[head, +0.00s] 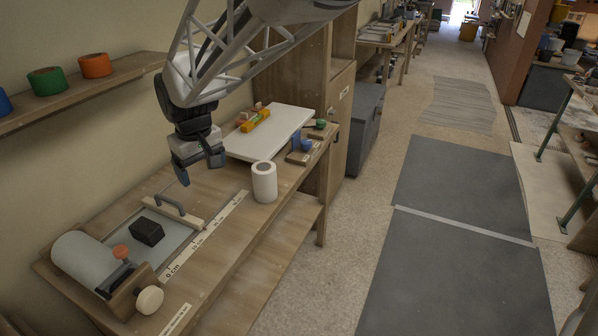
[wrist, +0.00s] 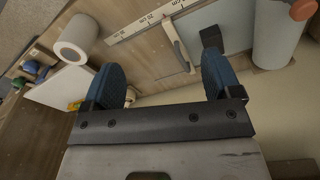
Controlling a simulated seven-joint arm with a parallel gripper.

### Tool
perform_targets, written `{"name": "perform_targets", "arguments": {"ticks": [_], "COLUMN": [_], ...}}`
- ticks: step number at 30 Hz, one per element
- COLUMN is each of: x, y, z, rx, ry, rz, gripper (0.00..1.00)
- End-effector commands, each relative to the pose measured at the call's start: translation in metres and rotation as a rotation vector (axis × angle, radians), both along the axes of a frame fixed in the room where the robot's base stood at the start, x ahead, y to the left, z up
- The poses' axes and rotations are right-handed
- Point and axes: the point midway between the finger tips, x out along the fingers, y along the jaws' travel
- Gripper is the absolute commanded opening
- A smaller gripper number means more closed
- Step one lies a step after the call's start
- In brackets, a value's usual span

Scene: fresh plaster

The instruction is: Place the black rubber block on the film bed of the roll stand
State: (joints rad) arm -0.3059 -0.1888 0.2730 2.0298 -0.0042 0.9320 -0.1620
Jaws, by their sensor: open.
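The black rubber block (head: 147,231) sits on the grey film bed (head: 178,236) of the roll stand, between the large film roll (head: 88,262) and the wooden bar with a grey handle (head: 168,207). In the wrist view the block (wrist: 211,38) shows partly above the right fingertip, on the pale bed (wrist: 236,22). My gripper (head: 202,172) is open and empty, above the bench just beyond the handle bar. In the wrist view its two blue fingers are wide apart, with nothing between the tips (wrist: 163,80).
A white roll (head: 264,182) stands upright on the bench, right of my gripper. A white board (head: 270,133) with yellow and pink items lies behind. A ruler strip (head: 205,236) runs along the bed's front. An orange-red knob (head: 120,252) and a pale round knob (head: 149,299) are by the film roll.

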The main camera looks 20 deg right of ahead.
Motion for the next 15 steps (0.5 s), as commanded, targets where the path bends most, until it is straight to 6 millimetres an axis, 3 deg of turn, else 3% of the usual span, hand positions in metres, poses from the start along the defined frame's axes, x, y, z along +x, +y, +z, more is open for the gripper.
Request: {"name": "perform_targets", "arguments": {"ticks": [6,15], "x": [-0.052,-0.127], "y": [-0.054,-0.113], "z": [0.018,0.029], "rx": [0.010,0.024], "ry": [-0.027,-0.065], "rz": [-0.103,-0.242], "gripper": [0.84,0.84]}}
